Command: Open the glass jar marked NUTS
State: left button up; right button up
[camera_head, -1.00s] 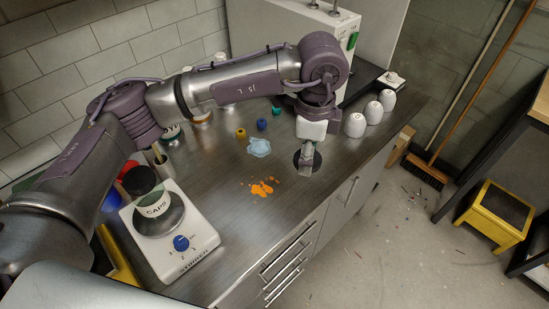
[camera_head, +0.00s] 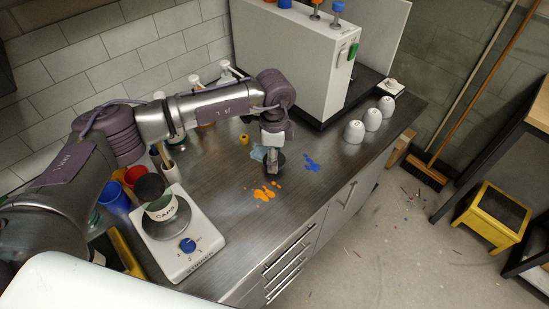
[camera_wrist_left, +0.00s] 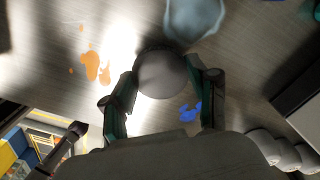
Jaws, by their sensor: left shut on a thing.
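My left gripper (camera_head: 272,168) is over the middle of the steel worktop. It is shut on a dark round disc (camera_head: 281,158), which looks like a lid. In the left wrist view the disc (camera_wrist_left: 162,74) shows as a grey round face between the two fingers. I cannot tell its height above the worktop. I see no jar that I can read as NUTS. Jars or bottles with pale tops (camera_head: 225,68) stand by the tiled wall, partly hidden behind my left arm. My right gripper is not in view.
Orange (camera_head: 266,193) and blue (camera_head: 312,163) splashes and a pale blue patch (camera_head: 258,153) mark the worktop. A white machine (camera_head: 300,60) stands behind.

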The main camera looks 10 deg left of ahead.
pick_arm(q)
notch_tip(320, 180, down, 2)
jog(key=shift+f, duration=0.15)
jog(key=shift+f, duration=0.1)
jog(key=o, duration=1.3)
